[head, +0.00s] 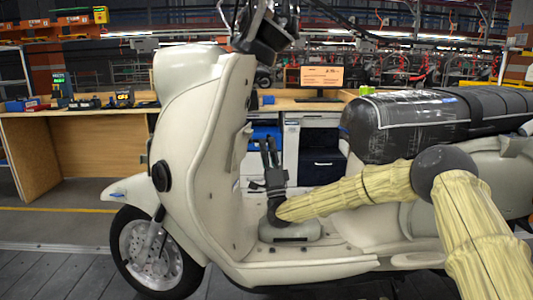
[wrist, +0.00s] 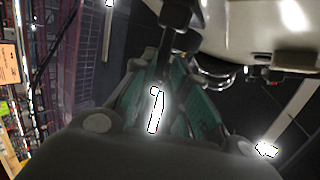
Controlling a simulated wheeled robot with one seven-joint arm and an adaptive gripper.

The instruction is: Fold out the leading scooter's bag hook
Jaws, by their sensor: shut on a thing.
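The cream scooter (head: 207,150) stands side-on in the head view, its front wheel to the left. My gripper (head: 269,140) points up behind the scooter's leg shield, above the footboard. In the wrist view my gripper's teal-padded fingers (wrist: 162,78) close in on a narrow dark piece at their tips. I take this piece to be the bag hook, but the fingers hide most of it. How far it is folded out cannot be told. The cream scooter body (wrist: 250,25) fills the upper right of the wrist view.
The black handlebar parts (head: 265,30) are above my gripper. A dark wrapped seat (head: 410,122) lies to the right, above my forearm. A wooden workbench (head: 75,150) with tools stands behind the scooter. Slatted floor (head: 50,272) is clear at the front left.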

